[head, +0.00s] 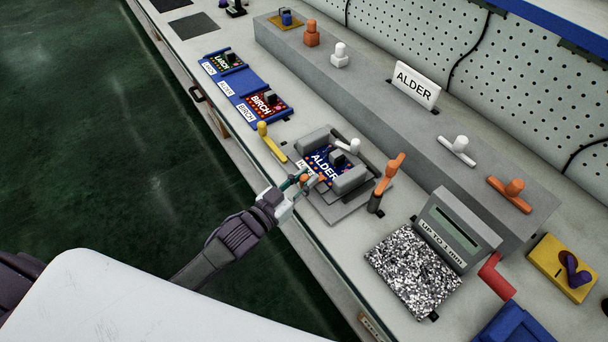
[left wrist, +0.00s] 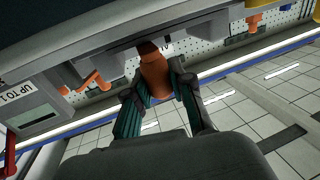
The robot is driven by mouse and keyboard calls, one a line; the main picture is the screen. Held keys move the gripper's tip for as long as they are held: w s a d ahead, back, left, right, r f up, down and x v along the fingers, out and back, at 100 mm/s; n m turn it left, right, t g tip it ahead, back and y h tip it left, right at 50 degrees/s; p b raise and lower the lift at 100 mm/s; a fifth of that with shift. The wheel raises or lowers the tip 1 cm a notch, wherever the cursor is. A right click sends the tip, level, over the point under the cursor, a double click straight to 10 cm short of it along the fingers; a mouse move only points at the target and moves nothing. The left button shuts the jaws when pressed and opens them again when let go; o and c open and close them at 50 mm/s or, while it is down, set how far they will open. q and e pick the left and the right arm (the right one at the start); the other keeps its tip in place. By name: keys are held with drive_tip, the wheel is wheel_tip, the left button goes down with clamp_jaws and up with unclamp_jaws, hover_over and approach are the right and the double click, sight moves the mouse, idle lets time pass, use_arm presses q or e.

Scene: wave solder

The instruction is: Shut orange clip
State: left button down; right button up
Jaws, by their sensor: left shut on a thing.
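The fixture (head: 352,206) holds a blue ALDER board (head: 322,160) between grey blocks. My left gripper (head: 299,186) is at the fixture's front edge, shut on the orange clip (head: 306,179), which is mostly hidden by the fingers in the head view. In the left wrist view the orange clip (left wrist: 155,75) stands between the two fingers of my left gripper (left wrist: 162,98). I cannot tell the clip's exact angle. My right gripper is not in view.
A yellow lever (head: 264,133) is left of the fixture. A blue rack (head: 238,83) with LARCH and BIRCH boards lies farther left. A speckled pad (head: 414,270) and an UP TO 1 MIN box (head: 458,228) stand to the right. A grey ledge (head: 375,95) runs behind.

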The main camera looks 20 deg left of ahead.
use_arm(q)
drive_tip(key=shift+n+y, duration=0.4)
drive_tip(key=shift+y, duration=0.2)
drive_tip(key=c, duration=1)
unclamp_jaws()
drive_tip(key=v, duration=1.2)
drive_tip(key=shift+f, duration=0.15)
drive_tip(key=s+a+f+n+g+y, duration=0.1)
drive_tip(key=s+a+f+g+y, duration=0.15)
drive_tip(key=f, duration=0.75)
drive_tip(key=s+a+f+g+y, duration=0.15)
drive_tip(key=s+f, duration=0.25)
drive_tip(key=f, duration=0.7)
drive_tip(key=s+a+f+n+g+y, duration=0.1)
drive_tip(key=s+a+f+g, duration=0.15)
drive_tip(key=f, duration=0.75)
drive_tip(key=s+f+g, duration=0.3)
drive_tip(key=s+f, duration=0.2)
drive_tip(key=s, duration=0.2)
drive_tip(key=s+d+f+g+y, duration=0.1)
drive_tip(key=s+f+g, duration=0.2)
drive_tip(key=s, duration=0.5)
drive_tip(key=s+d+f+g, duration=0.1)
drive_tip(key=s+f+g, duration=0.2)
drive_tip(key=s+f, duration=0.3)
drive_tip(key=shift+s+f, duration=0.2)
drive_tip(key=shift+s, duration=0.3)
drive_tip(key=shift+s+f, duration=0.15)
drive_tip(key=shift+s, duration=0.35)
